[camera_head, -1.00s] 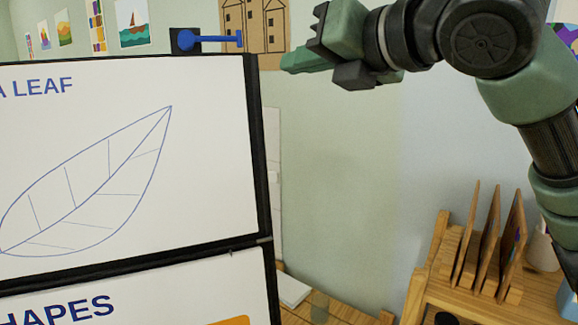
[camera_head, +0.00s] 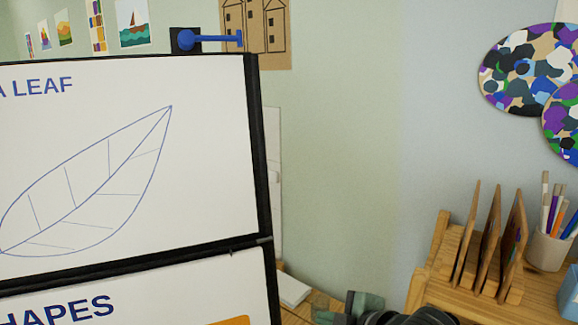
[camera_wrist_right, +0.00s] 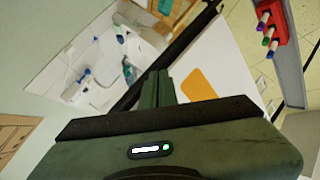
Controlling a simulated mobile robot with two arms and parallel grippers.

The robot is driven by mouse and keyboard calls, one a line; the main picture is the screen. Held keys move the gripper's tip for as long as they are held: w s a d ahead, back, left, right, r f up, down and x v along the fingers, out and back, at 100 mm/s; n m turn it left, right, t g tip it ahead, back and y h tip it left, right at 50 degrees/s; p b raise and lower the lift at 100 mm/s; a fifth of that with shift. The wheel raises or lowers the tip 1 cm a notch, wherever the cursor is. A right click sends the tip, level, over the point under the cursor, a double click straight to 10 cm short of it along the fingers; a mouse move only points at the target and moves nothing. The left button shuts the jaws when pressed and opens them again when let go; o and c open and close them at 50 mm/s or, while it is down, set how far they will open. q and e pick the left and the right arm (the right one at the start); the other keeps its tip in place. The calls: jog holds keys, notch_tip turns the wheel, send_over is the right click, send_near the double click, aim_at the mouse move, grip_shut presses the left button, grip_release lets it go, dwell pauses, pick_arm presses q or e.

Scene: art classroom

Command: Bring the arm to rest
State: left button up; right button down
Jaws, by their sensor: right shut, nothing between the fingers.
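My right gripper (camera_head: 340,308) shows only in part at the bottom edge of the head view, low in front of the wall. Its green and black wrist parts are cut off by that edge. In the right wrist view its green fingers (camera_wrist_right: 157,88) are together, with nothing between them. The fingers appear over a white panel with an orange shape. My left gripper is in neither view.
A wooden rack (camera_head: 465,295) and a pen cup (camera_head: 545,252) stand at right. A red marker holder (camera_wrist_right: 270,30) shows in the wrist view.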

jog(key=s+d+f+m+g+h, duration=0.2)
jog(key=s+d+f+m, duration=0.25)
jog(key=s+f, duration=0.4)
jog(key=s+d+f+m+g+h, duration=0.2)
jog(key=s+d+f+m, duration=0.2)
jog(key=s+f+m, duration=0.4)
jog(key=s+d+f+m+g+h, duration=0.25)
jog(key=s+d+f, duration=0.3)
jog(key=s, duration=0.45)
notch_tip(320, 180, down, 33)
jog(key=s+a+b, duration=0.1)
jog(key=b, duration=0.6)
jog(key=s+d+f+g+b, duration=0.1)
jog(key=s+f+b, duration=0.2)
jog(key=s+f, duration=0.5)
jog(key=s+d+f+b, duration=0.2)
jog(key=s+f, duration=0.7)
jog(key=f, duration=0.5)
jog(key=shift+g+y+b, duration=0.35)
jog(key=shift+b, duration=0.35)
